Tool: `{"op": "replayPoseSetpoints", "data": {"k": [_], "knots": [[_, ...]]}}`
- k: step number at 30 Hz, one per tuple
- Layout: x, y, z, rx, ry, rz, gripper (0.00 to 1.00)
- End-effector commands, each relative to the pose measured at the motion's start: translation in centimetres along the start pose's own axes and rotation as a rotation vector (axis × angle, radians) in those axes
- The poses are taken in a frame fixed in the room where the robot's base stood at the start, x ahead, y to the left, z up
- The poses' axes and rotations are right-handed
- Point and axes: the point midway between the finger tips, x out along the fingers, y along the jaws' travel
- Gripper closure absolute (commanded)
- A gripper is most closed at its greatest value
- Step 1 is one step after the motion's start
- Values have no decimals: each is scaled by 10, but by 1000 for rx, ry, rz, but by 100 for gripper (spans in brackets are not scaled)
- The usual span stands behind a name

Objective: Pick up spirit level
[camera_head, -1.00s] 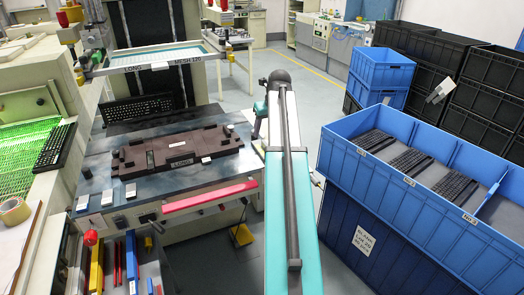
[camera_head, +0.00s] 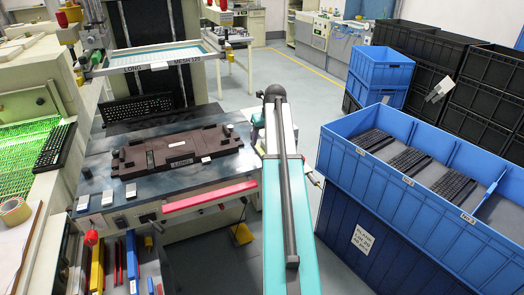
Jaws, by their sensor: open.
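I cannot tell for certain which thing is the spirit level. A long yellow bar (camera_head: 97,268) and a blue bar (camera_head: 132,262) lie among narrow tools in the tray at the lower left, below the printing table's front edge. My arm, teal and grey, rises through the middle of the view, to the right of the table and well apart from those bars. Its far end hides what lies behind it, and my gripper does not show.
A dark fixture marked LONG (camera_head: 180,150) lies on the printing table (camera_head: 95,185). A red bar (camera_head: 210,197) runs along its front. A big blue bin (camera_head: 350,150) with keyboards stands right, close to my arm.

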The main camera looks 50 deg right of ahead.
Motion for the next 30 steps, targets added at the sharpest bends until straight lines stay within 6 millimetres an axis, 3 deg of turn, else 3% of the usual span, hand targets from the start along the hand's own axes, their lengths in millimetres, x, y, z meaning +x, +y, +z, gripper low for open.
{"op": "replayPoseSetpoints", "data": {"k": [18,30], "knots": [[49,3,-2,-2,2,1,44],[51,4,-2,-3,0,1,44]]}}
